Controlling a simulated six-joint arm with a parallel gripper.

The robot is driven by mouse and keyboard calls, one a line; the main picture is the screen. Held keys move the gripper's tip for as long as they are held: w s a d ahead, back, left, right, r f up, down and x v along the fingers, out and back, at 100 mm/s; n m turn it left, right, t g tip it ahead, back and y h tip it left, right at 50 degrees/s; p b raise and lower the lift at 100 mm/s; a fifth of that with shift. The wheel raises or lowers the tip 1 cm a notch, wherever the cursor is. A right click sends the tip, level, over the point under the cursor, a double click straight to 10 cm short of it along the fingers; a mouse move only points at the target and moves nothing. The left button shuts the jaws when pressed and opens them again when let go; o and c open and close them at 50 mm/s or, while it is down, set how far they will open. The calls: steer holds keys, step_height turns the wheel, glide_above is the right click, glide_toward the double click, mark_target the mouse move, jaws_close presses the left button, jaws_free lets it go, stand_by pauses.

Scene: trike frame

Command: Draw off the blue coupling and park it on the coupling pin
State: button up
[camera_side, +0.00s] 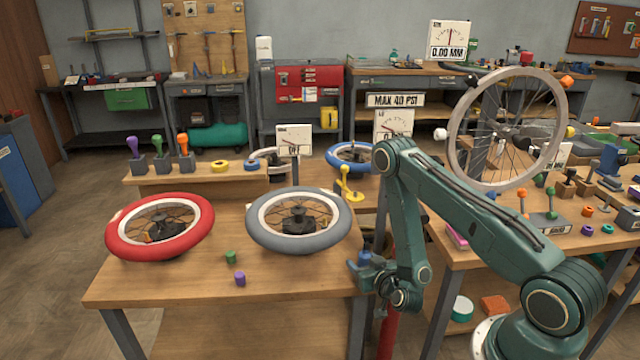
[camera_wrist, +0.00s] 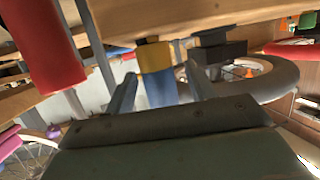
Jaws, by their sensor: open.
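My gripper (camera_side: 362,274) is at the right edge of the front wooden table, beside a dark blue piece (camera_side: 364,252). In the wrist view my gripper (camera_wrist: 160,78) is open, with one finger on each side of a blue block (camera_wrist: 160,93) that meets a yellow block (camera_wrist: 155,57). This blue block may be the blue coupling; I cannot tell whether the fingers touch it. I cannot identify the coupling pin.
A red wheel (camera_side: 115,246) and a grey wheel (camera_side: 261,236) lie on the front table. Small green (camera_side: 231,257) and purple (camera_side: 240,279) cylinders lie before them. A red cylinder (camera_wrist: 42,45) is close on the left in the wrist view. The table's front is mostly clear.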

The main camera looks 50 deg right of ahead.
mark_target(366, 249)
step_height(366, 249, up, 9)
steer(key=w+a+r+n+y, duration=0.4)
steer(key=a+r+y, duration=0.1)
steer(key=r, duration=0.4)
steer(key=w+a+r+n+t+y, duration=0.1)
steer(key=w+a+r+n+y, duration=0.3)
steer(key=r, duration=0.4)
steer(key=shift+w+a+r+n+t+y, duration=0.35)
steer(key=shift+w+a+y, duration=0.3)
steer(key=shift+a, duration=0.7)
steer(key=shift+s, duration=0.1)
